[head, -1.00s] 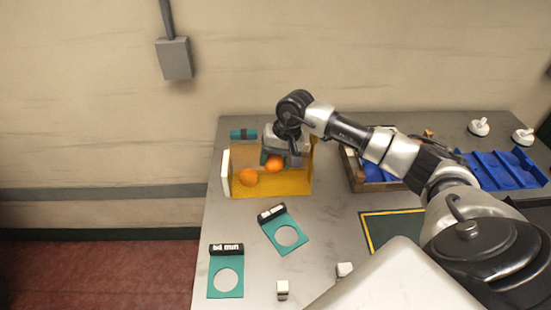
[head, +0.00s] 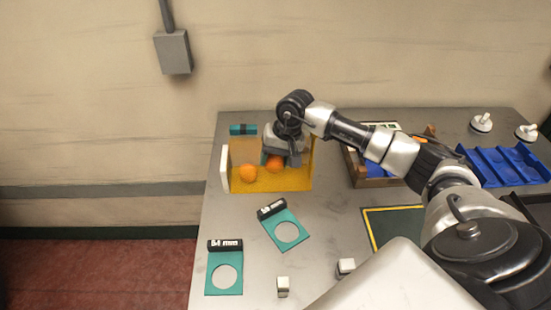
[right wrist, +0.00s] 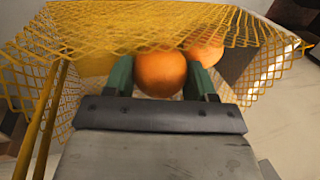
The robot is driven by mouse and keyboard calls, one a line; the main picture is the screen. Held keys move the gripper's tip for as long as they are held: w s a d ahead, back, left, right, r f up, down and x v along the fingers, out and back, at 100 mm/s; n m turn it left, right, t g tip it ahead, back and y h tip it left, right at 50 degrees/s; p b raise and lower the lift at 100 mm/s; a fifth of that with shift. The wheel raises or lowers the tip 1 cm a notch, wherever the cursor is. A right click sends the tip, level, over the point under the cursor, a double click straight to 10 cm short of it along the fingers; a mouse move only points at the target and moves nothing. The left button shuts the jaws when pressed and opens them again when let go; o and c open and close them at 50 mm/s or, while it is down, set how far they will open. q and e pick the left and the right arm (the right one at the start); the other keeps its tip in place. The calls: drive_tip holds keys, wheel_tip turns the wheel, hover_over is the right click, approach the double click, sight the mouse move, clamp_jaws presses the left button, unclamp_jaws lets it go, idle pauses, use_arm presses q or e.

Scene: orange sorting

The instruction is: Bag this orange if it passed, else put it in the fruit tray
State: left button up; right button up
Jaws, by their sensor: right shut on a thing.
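My right gripper (head: 278,155) is inside the yellow mesh bag (head: 285,184), which lies open on the table. Its green fingers are shut on an orange (right wrist: 160,74), which also shows in the head view (head: 274,163). A second orange (head: 248,173) lies in the bag to the left of the held one. It is partly behind mesh in the right wrist view (right wrist: 206,50). Two teal gauges with round holes lie in front: one labelled "54 mm" (head: 212,284), one tilted (head: 268,233), its label hard to read. My left gripper is not in view.
A blue ridged tray (head: 497,170) lies at the right. A wooden crate (head: 383,183) stands behind my right arm, partly hidden. A dark green mat with a yellow edge (head: 385,225) and small white blocks (head: 283,287) lie nearer.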

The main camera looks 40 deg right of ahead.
drive_tip(key=o, duration=1)
drive_tip(key=shift+o, duration=0.2)
drive_tip(key=shift+r, duration=0.1)
drive_tip(key=shift+r+p, duration=1.7)
drive_tip(key=shift+r, duration=2.2)
drive_tip(key=shift+r, duration=0.1)
